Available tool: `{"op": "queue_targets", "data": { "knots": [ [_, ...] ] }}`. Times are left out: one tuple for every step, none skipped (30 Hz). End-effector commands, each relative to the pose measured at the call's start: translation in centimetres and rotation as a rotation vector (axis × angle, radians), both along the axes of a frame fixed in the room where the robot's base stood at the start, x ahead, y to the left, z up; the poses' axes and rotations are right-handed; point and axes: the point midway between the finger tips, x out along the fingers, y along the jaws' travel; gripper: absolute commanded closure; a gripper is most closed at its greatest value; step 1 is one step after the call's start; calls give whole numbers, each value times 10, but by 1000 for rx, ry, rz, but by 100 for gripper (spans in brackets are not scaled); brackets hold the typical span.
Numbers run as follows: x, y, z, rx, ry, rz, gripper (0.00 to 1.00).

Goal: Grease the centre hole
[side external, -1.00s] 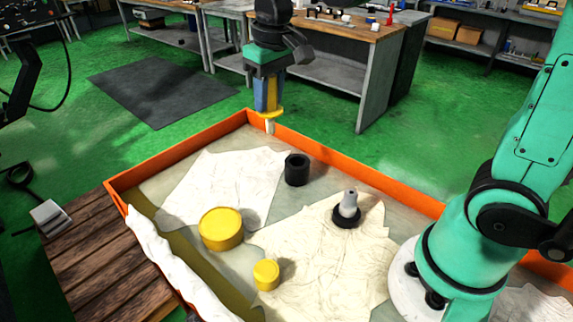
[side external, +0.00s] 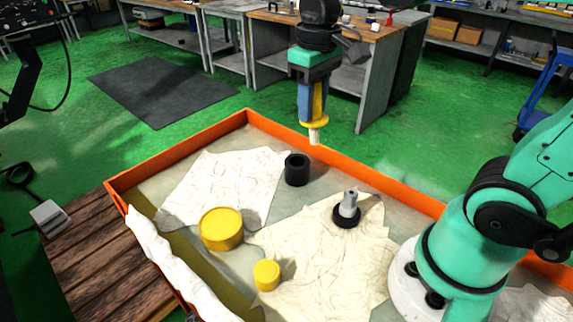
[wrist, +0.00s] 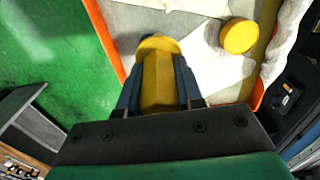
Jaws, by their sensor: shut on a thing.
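My gripper (side external: 313,100) is shut on a yellow-handled tool (side external: 314,122) with a flange and a short whitish tip pointing down. In the wrist view the yellow handle (wrist: 160,78) sits between my blue fingers, and its tip is hidden. The tool is in the air over the far edge of the orange-rimmed tray (side external: 180,150), apart from everything below. A grey stepped part (side external: 349,203) stands upright in a black ring on a cloth. A hollow black cylinder (side external: 297,170) stands nearer the tool. I cannot tell where the centre hole is.
A large yellow tin (side external: 221,230) and a small yellow one (side external: 266,275) stand in the tray. Pale cloths (side external: 300,245) cover parts of its floor. A wooden pallet (side external: 90,260) is at left. Workbenches (side external: 380,60) stand behind.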

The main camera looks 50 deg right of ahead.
Motion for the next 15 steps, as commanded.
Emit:
{"op": "queue_targets", "data": {
  "knots": [
    [-16,-3,-1,0,19,-2,100],
    [-23,-4,-1,1,30,-3,100],
    [-33,-6,-2,1,44,-3,100],
    [-40,-7,-3,2,53,-2,100],
    [-46,-7,-4,3,62,-1,100],
    [-53,-8,-5,4,73,-1,100],
    [-57,-8,-6,4,79,-2,100],
    [-61,-9,-6,5,84,-1,100],
    [-64,-9,-7,6,90,-1,100],
    [-67,-9,-8,6,94,0,100],
    [-68,-9,-8,6,97,0,100],
    [-70,-9,-8,7,99,0,100],
    [-70,-9,-8,7,100,1,100],
    [-70,-9,-8,7,100,1,100],
    [-70,-9,-8,7,100,1,100]
  ]
}}
